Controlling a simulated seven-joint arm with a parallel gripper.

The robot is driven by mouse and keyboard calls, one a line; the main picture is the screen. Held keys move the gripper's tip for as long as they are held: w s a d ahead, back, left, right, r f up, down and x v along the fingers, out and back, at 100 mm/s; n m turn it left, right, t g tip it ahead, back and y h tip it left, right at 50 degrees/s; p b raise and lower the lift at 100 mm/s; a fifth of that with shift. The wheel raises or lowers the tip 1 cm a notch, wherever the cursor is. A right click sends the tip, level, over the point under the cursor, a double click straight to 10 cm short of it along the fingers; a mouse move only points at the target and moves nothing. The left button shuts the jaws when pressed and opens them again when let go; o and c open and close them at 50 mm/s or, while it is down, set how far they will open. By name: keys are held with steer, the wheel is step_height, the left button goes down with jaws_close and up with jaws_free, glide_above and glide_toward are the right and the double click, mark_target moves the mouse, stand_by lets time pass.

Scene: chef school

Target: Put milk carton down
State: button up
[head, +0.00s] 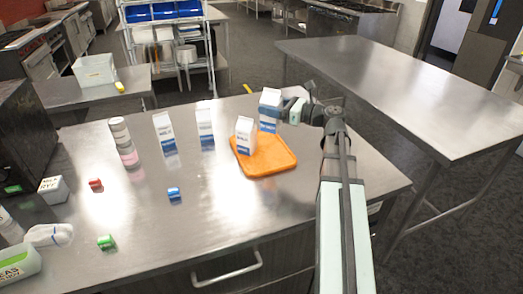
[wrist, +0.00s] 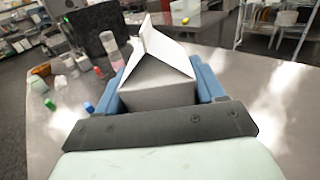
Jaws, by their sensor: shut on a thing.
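My gripper (head: 286,110) is shut on a white and blue milk carton (head: 270,108), held upright by the far edge of the orange tray (head: 270,163). I cannot tell whether its base touches the tray or hangs just above it. In the wrist view the carton's gabled top (wrist: 158,60) sits between the blue fingers (wrist: 163,88). A second milk carton (head: 245,137) stands on the tray, in front and to the left of the held one. Two more cartons (head: 164,133) (head: 205,127) stand on the steel table to the left.
Stacked cans (head: 123,142) stand left of the cartons. A blue can (head: 174,193), a red can (head: 96,184) and a green can (head: 106,242) lie on the steel table (head: 215,225). The tray's near right part is bare. Another steel table (head: 400,85) to the right is empty.

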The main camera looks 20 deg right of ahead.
steer(key=shift+f, duration=6.05)
steer(key=shift+f, duration=0.15)
steer(key=o, duration=1.4)
steer(key=v, duration=1.2)
steer(key=shift+r, duration=0.2)
